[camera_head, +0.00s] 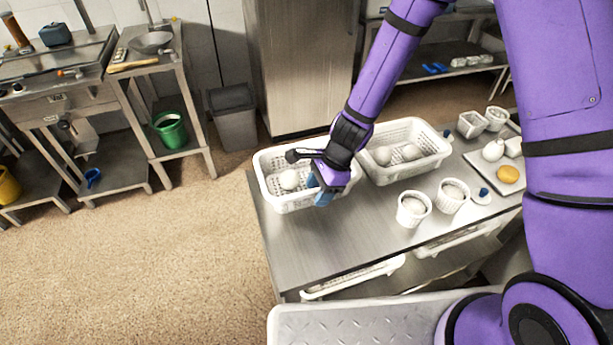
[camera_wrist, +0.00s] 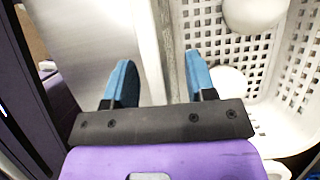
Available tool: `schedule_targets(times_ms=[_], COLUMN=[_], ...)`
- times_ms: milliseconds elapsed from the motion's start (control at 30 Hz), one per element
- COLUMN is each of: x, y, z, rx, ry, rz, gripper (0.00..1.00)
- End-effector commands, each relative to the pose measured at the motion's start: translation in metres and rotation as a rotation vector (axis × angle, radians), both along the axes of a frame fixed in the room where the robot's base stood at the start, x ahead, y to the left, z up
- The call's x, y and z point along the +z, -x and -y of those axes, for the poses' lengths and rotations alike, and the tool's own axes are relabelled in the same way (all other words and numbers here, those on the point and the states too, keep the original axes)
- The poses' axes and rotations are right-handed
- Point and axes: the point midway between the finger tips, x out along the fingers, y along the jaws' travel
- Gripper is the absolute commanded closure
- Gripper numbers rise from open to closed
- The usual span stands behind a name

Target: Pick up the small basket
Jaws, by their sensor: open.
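A white perforated basket (camera_head: 272,196) stands at the table's left end with a white round object (camera_head: 289,179) in it. A similar white basket (camera_head: 432,162) stands to its right, holding two pale round objects. My gripper (camera_head: 322,190) is open at the left basket's front right side, covering part of it. In the wrist view, my two blue fingers (camera_wrist: 160,82) are apart. A pale basket rim (camera_wrist: 151,50) runs between them, with the perforated inside and white round objects on the right. Contact with the wall cannot be told.
The steel table (camera_head: 330,245) has bare room in front of the baskets. Two small white tubs (camera_head: 413,208) (camera_head: 453,195) stand right of centre. A tray (camera_head: 480,166) with a yellow round item is farther right. More white baskets (camera_head: 352,277) sit on the shelf below.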

Motion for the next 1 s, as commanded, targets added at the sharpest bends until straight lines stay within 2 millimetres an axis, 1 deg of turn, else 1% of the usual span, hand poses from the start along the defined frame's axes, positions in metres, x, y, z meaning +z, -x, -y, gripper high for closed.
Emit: schedule_targets(times_ms=[100,300,333,367,400,467,500,533,567,1000], x=[-0.0036,-0.0037,-0.0037,-0.0036,-0.0037,-0.0037,-0.0036,-0.0037,-0.0037,-0.0015], y=[0.0002,0.0002,0.0002,0.0002,0.0002,0.0003,0.0003,0.0003,0.0003,0.0006], z=[-0.0016,-0.0018,-0.0018,-0.0017,-0.0016,-0.0016,-0.0017,-0.0016,-0.0016,0.0003], rx=[0.0,0.0,0.0,0.0,0.0,0.0,0.0,0.0,0.0,-0.001], ry=[0.0,0.0,0.0,0.0,0.0,0.0,0.0,0.0,0.0,0.001], rz=[0.001,0.001,0.001,0.001,0.001,0.001,0.001,0.001,0.001,0.001], gripper=[0.49,0.49,0.52,0.58,0.68,0.81,0.91,0.98,1.0,1.0])
